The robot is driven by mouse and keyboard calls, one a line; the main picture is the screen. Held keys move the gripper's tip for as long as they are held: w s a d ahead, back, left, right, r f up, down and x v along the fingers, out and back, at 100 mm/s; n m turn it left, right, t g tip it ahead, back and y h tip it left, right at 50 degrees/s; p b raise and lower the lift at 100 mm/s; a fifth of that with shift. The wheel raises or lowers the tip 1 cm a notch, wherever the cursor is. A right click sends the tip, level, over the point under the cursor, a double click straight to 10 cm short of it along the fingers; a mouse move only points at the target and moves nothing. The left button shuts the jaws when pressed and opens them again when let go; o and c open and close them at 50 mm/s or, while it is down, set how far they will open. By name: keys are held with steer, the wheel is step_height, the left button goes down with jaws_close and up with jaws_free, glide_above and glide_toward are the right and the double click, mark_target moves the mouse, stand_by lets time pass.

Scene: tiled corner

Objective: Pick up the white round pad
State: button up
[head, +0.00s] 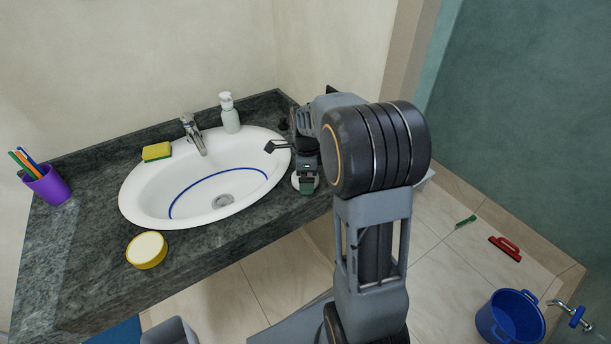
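A white round pad (296,181) lies on the dark stone counter, at the right of the sink near the front edge. Only part of its pale rim shows, because a dark finger covers the rest. My gripper (290,166) is over this right end of the counter. Its two fingers are spread apart, one reaching over the sink's right rim and the other at the pad. I see nothing held between them. Whether the finger touches the pad cannot be told from this view.
The white sink (150,205) has a metal tap (193,134). A soap bottle (230,114), a yellow sponge (157,152), a yellow-sided round tub (147,250) and a purple cup (47,186) stand around it. A blue bucket (511,318) and red-handled item (505,249) are on the floor.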

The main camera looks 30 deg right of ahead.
steer(key=shift+f, duration=0.2)
steer(key=shift+c, duration=0.3)
steer(key=c, duration=0.7)
steer(key=shift+r, duration=0.1)
